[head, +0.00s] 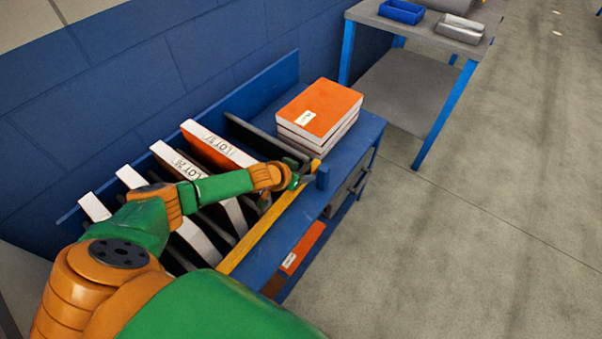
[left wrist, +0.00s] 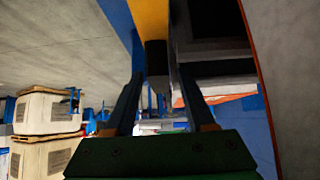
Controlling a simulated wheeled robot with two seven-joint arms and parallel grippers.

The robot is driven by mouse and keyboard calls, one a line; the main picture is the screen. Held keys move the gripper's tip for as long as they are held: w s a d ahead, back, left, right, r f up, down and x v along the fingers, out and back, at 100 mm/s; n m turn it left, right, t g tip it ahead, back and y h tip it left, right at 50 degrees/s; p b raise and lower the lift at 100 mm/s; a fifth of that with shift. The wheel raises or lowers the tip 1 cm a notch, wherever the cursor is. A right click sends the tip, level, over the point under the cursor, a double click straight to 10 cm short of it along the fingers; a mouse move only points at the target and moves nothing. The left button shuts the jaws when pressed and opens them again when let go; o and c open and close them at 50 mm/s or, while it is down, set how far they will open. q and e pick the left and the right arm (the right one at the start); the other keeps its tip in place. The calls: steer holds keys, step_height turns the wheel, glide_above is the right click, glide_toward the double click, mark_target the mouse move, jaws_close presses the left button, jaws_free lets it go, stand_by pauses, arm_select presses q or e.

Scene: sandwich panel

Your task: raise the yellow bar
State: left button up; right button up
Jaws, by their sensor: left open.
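The yellow bar (head: 268,228) runs along the front of the blue rack, low across the slots that hold the panels. Its far end is near a short blue post at the rack's right. My left gripper (head: 297,182) is at that far end, close to the bar; in the head view its fingers are small and partly hidden by my wrist. In the left wrist view the fingers of my left gripper (left wrist: 163,90) are apart, and the yellow bar (left wrist: 150,18) shows above with a dark block below it, in line with the gap. I cannot tell whether they touch.
White panels marked LOT and an orange one (head: 215,145) stand in the slots. A stack of orange-topped panels (head: 318,108) lies on the blue rack (head: 352,138). A grey table (head: 395,25) with a blue bin (head: 401,11) stands behind. The floor at right is clear.

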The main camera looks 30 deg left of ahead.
arm_select(q)
jaws_close()
stand_by(1.3)
